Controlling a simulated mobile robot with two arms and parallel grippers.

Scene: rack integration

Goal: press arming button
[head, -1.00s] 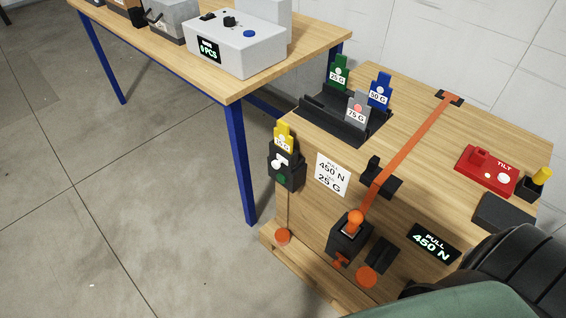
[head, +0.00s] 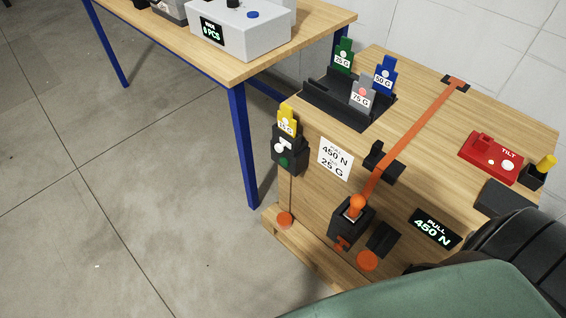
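No control in view is labelled as the arming button. A black box (head: 277,158) on the left side of the wooden bench holds a yellow tag (head: 287,120), a white round part (head: 279,147) and a green round button (head: 284,162). An orange disc (head: 284,219) hangs below it on a line. A black lever unit (head: 350,222) with an orange knob (head: 357,202) sits on the front, beside a larger orange disc (head: 367,261). A red block marked TILT (head: 491,157) with a white round part lies on top. Neither gripper is in view.
The wooden bench (head: 430,150) carries an orange strap (head: 420,132), a black tray (head: 325,100) with green, grey and blue tags, and a PULL 450 N display (head: 436,229). A blue-legged table (head: 300,55) holds a grey device (head: 250,37). Floor at left is clear.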

